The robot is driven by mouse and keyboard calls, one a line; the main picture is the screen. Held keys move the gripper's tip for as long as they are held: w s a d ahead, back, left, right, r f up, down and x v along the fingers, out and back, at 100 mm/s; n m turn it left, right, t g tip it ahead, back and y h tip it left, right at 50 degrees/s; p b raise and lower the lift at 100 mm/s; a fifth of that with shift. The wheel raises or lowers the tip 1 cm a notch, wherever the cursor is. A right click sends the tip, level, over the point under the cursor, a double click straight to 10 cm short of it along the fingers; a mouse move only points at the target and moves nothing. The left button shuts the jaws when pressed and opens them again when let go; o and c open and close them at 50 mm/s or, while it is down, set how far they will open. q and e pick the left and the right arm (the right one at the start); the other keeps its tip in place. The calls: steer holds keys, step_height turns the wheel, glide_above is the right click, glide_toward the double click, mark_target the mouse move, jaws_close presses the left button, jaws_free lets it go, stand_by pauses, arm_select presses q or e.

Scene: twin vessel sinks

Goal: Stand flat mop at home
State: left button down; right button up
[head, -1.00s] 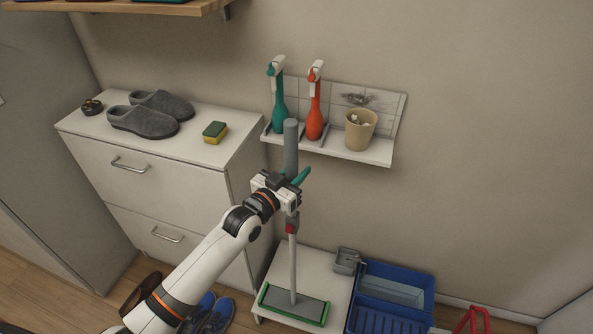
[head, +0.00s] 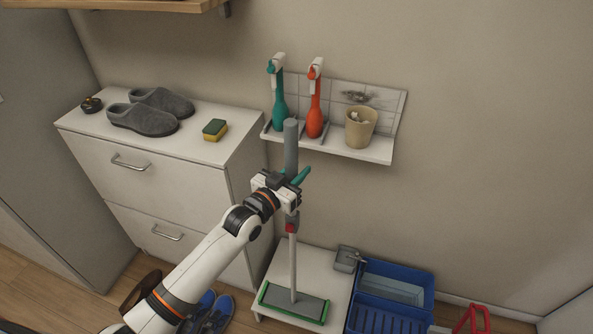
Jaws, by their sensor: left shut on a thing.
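The flat mop (head: 293,262) stands nearly upright, with a grey grip at the top, a red part on its pole and a flat grey head edged in green (head: 293,302). Its head rests on, or just over, the low white platform (head: 273,268); I cannot tell if there is a small gap. My left gripper (head: 286,184) is shut on the mop's handle, just below the upper grip, and hides part of it. A small grey holder (head: 347,259) sits at the platform's back right corner. My right gripper is not in view.
A blue bucket tray (head: 392,296) stands right of the platform. A white cabinet (head: 140,165) with slippers (head: 143,120) and a sponge (head: 215,130) stands left. Blue shoes (head: 212,314) lie below.

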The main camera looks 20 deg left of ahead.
arm_select(q)
steer(key=shift+f+b, duration=0.75)
steer(key=shift+f, duration=0.3)
stand_by(0.7)
steer(key=c, duration=1.1)
jaws_free()
steer(key=shift+o, duration=0.2)
steer(key=b+v, duration=0.1)
steer(key=v, duration=1.1)
steer(key=shift+b, duration=0.35)
